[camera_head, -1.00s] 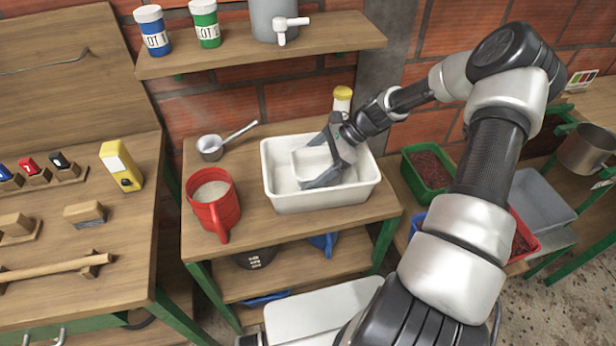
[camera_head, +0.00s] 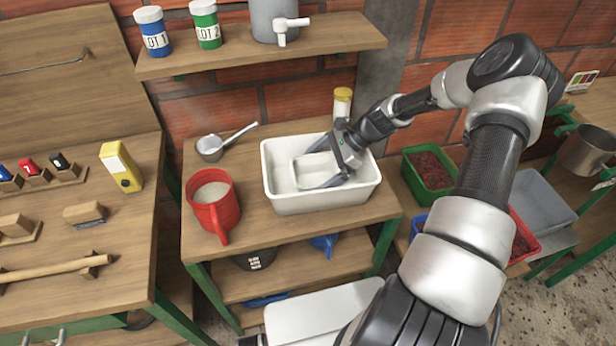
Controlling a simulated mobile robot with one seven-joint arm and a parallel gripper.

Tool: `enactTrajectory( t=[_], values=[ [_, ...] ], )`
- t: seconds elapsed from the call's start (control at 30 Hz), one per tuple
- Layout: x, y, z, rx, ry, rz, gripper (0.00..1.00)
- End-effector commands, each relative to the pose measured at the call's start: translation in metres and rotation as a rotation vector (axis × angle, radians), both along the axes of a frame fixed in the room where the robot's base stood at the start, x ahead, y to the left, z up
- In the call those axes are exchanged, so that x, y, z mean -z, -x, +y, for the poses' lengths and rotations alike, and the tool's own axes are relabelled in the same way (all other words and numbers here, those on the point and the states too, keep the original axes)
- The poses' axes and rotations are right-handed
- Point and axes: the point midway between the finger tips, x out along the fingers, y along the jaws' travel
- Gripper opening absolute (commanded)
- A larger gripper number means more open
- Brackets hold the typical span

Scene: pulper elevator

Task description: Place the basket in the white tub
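The white tub (camera_head: 275,197) stands on the middle bench, a rectangular open-topped box. Inside it is a smaller white, box-like shape (camera_head: 314,171), which looks like the basket; white on white makes its edges hard to tell. My gripper (camera_head: 308,167) reaches into the tub from the right with its grey fingers spread wide apart. One finger is at the back of the white shape and the other along its front. I cannot tell whether the fingers touch it.
A red jug (camera_head: 222,217) and a small saucepan (camera_head: 210,149) stand left of the tub. A yellow-capped bottle (camera_head: 342,102) is behind it. A shelf (camera_head: 330,38) with jars hangs above. A green crate (camera_head: 430,178) is to the right.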

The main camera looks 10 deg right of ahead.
Motion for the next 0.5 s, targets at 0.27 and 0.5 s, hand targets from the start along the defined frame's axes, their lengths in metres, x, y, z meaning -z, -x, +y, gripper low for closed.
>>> enactTrajectory(
  t=[0.27,0.5],
  values=[
    [-0.043,0.002,-0.043,0.003,0.003,-0.004,1.0],
    [-0.068,0.004,-0.068,0.001,0.001,-0.002,1.0]
  ],
)
